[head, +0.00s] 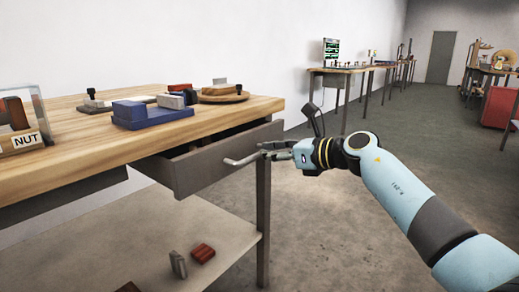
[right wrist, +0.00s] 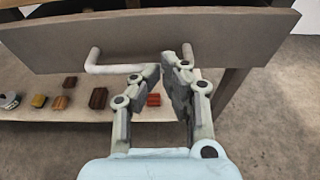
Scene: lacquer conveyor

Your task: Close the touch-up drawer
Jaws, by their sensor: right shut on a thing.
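The touch-up drawer (head: 215,160) is a grey drawer under the wooden workbench top, and it stands partly open. Its front also shows in the right wrist view (right wrist: 150,35). A pale bar handle (head: 243,160) runs across the drawer front, and it also shows in the right wrist view (right wrist: 112,69). My right gripper (head: 266,150) is at the right end of the handle, with its fingers shut on the handle. In the right wrist view my right gripper's fingertips (right wrist: 172,62) meet at the bar. My left gripper is in neither view.
The workbench top (head: 80,150) carries a blue block (head: 150,113), a round wooden board (head: 222,96) and a clear box labelled NUT (head: 25,140). A lower shelf (head: 130,240) holds several small blocks. Open floor (head: 330,220) lies right of the bench.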

